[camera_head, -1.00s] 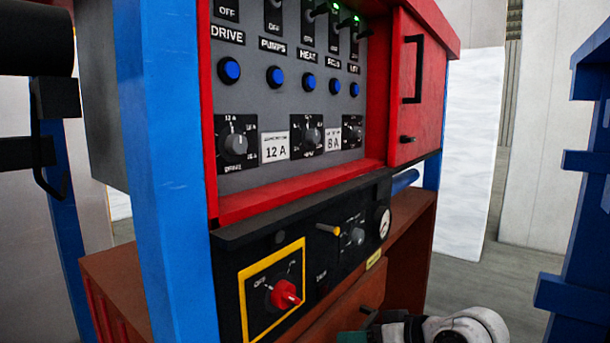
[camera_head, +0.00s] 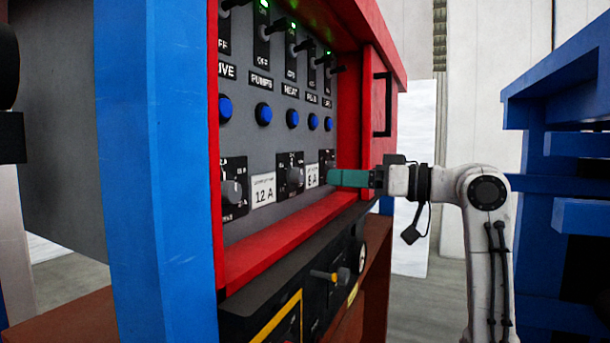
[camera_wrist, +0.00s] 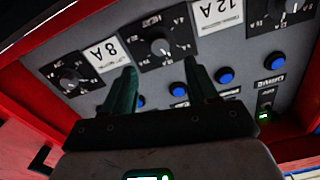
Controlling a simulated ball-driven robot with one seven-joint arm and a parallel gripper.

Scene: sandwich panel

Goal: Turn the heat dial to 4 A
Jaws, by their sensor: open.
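Three black dials sit in a row on the grey panel (camera_head: 275,215). The left dial (camera_head: 232,192), middle dial (camera_head: 294,176) and right dial (camera_head: 326,160) show in the head view; their captions are too small to tell which is the heat dial. In the wrist view, turned over, the middle dial (camera_wrist: 160,46) lies ahead between the fingertips, and the right dial (camera_wrist: 70,82) is at left. My gripper (camera_wrist: 162,72) is open and empty, its green fingers apart, with no visible contact with a knob. In the head view my gripper (camera_head: 332,178) partly covers the right dial.
A 12 A plate (camera_head: 263,190) and an 8 A plate (camera_head: 312,175) sit between the dials. Blue buttons (camera_head: 264,111) and toggle switches line the panel above. The red frame's lower ledge (camera_head: 290,235) juts out below. A blue post (camera_head: 150,170) stands at left.

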